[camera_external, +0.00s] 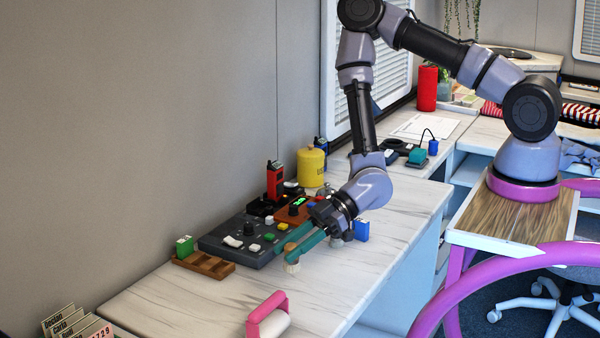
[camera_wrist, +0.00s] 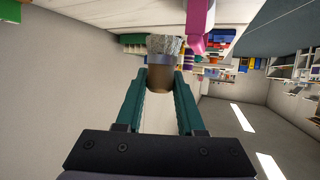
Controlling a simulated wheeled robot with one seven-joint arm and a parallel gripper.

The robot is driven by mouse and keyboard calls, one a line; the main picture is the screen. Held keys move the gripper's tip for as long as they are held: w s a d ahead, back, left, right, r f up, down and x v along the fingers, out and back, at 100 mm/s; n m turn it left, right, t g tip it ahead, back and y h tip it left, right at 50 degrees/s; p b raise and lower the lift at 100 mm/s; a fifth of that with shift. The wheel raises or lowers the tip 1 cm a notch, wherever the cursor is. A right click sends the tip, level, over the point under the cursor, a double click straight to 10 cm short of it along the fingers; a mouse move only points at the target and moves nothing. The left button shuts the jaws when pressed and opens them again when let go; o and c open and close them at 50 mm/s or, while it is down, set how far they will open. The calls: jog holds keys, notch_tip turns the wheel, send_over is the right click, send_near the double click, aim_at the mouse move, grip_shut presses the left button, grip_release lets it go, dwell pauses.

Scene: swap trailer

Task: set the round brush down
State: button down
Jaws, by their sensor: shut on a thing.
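The round brush has a brown handle and pale bristles, and it shows in the external view (camera_external: 291,262) low over the white tabletop (camera_external: 190,305), bristles down. I cannot tell whether the bristles touch the top. My gripper (camera_external: 290,249) has teal fingers shut on the brush's handle. In the wrist view the brush (camera_wrist: 163,45) sits between the two teal fingertips (camera_wrist: 163,76), with its grey bristles pointing to the top of the picture, toward the tabletop.
A dark control panel (camera_external: 238,238) with buttons lies just behind the brush. A pink-handled roller (camera_external: 268,318) lies in front. The tabletop left of the roller is clear.

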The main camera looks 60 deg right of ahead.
jog(key=shift+n, duration=0.3)
jog(key=shift+s+a+f, duration=0.1)
jog(key=shift+s+f, duration=0.2)
jog(key=shift+f, duration=1.35)
jog(key=shift+s+f, duration=0.3)
jog(key=shift+f, duration=1.3)
jog(key=shift+s+a+f, duration=0.1)
jog(key=shift+s+f, duration=0.2)
jog(key=shift+f, duration=1.35)
jog(key=shift+f, duration=0.15)
jog(key=c, duration=0.5)
grip_release()
jog(key=shift+d+r, duration=0.25)
jog(key=v, duration=1.1)
jog(key=shift+d+r, duration=0.1)
jog(key=shift+d, duration=0.25)
